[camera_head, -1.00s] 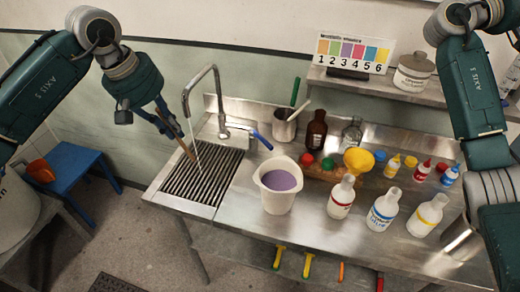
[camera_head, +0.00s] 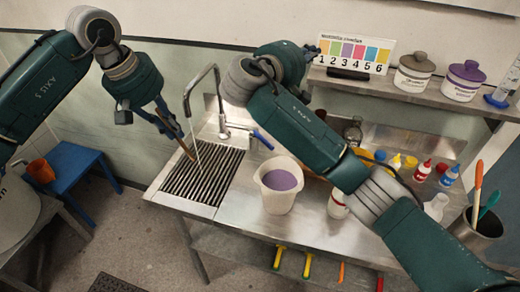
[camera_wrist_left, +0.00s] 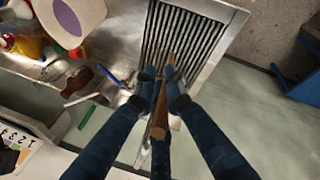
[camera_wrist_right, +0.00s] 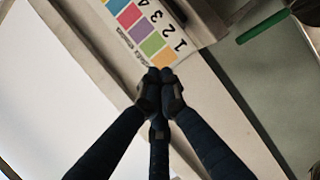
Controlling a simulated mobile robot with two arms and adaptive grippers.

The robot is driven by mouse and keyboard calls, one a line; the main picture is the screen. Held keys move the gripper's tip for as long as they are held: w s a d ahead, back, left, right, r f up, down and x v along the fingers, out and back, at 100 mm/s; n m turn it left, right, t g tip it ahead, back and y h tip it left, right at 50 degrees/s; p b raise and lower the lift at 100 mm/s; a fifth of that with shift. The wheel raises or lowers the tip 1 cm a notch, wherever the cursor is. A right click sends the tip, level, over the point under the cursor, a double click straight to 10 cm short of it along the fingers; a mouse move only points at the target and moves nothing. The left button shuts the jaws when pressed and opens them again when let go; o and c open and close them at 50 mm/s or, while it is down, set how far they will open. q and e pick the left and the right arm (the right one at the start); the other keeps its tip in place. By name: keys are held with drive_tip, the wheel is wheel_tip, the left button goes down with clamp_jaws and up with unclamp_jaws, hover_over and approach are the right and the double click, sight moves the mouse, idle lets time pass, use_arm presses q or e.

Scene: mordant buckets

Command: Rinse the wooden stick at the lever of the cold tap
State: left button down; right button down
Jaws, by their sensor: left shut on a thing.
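My left gripper (camera_head: 168,124) is shut on the wooden stick (camera_head: 187,149) above the drain grate (camera_head: 185,190). The stick tilts down toward the grate, its lower end beside the thin water stream (camera_head: 197,150) from the tap (camera_head: 187,100); I cannot tell whether they touch. The left wrist view shows the stick (camera_wrist_left: 159,118) between the fingers. The blue lever (camera_head: 262,139) sticks out right of the tap base.
A white bucket of purple liquid (camera_head: 280,190) stands right of the grate. The numbered colour card (camera_head: 355,52) and lidded jars (camera_head: 414,74) are on the shelf. My right arm covers several bottles. A cup of tools (camera_head: 483,222) stands at the right.

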sight(262, 139)
drive_tip(key=s+a+f+m+g+y, duration=0.1)
drive_tip(key=s+a+f+g+y, duration=0.2)
drive_tip(key=a+f, duration=0.35)
drive_tip(key=s+a+f+m+y, duration=0.1)
drive_tip(key=s+a+f+y, duration=0.1)
drive_tip(key=s+a+f, duration=0.5)
drive_tip(key=s+a+f+m+g+y, duration=0.1)
drive_tip(key=s+a+f+g+y, duration=0.15)
drive_tip(key=a+f, duration=0.45)
drive_tip(key=x, duration=0.3)
drive_tip(key=d+x, duration=0.1)
drive_tip(key=x, duration=0.3)
drive_tip(key=d+x, duration=0.1)
drive_tip(key=x, duration=0.3)
drive_tip(key=shift+s+f, duration=0.1)
drive_tip(key=shift+s, duration=0.25)
drive_tip(key=shift+w+d+r, duration=0.25)
drive_tip(key=shift+w+d, duration=0.5)
drive_tip(key=shift+d, duration=0.2)
drive_tip(key=shift+w+d+r, duration=0.15)
drive_tip(key=shift+w+d, duration=0.15)
drive_tip(key=shift+d, duration=0.35)
drive_tip(key=shift+w+d+n+t+y, duration=0.1)
drive_tip(key=shift+d+n+t+y, duration=0.2)
drive_tip(key=shift+y, duration=0.15)
